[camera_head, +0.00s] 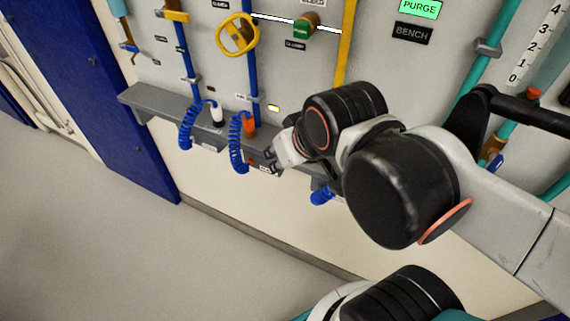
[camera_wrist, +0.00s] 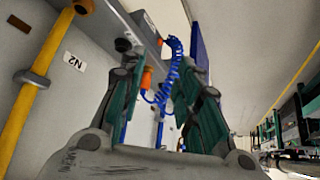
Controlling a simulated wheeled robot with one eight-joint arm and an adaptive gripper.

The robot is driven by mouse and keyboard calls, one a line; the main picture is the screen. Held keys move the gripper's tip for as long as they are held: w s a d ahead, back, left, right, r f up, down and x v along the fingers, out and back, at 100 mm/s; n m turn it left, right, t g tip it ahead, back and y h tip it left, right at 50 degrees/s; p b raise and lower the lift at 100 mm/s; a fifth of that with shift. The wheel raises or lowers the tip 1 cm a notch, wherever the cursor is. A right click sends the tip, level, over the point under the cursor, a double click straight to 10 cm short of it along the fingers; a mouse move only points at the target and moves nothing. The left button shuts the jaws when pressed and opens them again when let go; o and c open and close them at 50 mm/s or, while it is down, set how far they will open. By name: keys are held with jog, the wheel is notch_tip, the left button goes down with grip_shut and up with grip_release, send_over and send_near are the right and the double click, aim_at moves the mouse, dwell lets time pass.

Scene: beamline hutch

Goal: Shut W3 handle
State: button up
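My gripper (camera_head: 272,158) is in front of the wall panel, beside the grey ledge. In the wrist view its two green-padded fingers (camera_wrist: 163,68) are spread, with no object clearly held. An orange connector with a blue coiled hose (camera_wrist: 168,72) shows beyond the fingers. I cannot read a W3 label. Candidate handles are a yellow handwheel (camera_head: 238,34) on a blue pipe, a yellow lever (camera_head: 173,16) to its left, and a green knob (camera_head: 302,28) to its right. All three stand above and left of my arm, apart from the gripper.
The grey ledge (camera_head: 165,104) carries hose connectors and coiled blue hoses (camera_head: 237,145). A yellow pipe (camera_wrist: 35,85) beside an N2 label is close on the left in the wrist view. A blue post (camera_head: 110,95) stands left. The floor (camera_head: 110,230) is clear.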

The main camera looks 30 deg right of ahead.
jog(key=shift+f, duration=0.3)
jog(key=shift+r, duration=0.15)
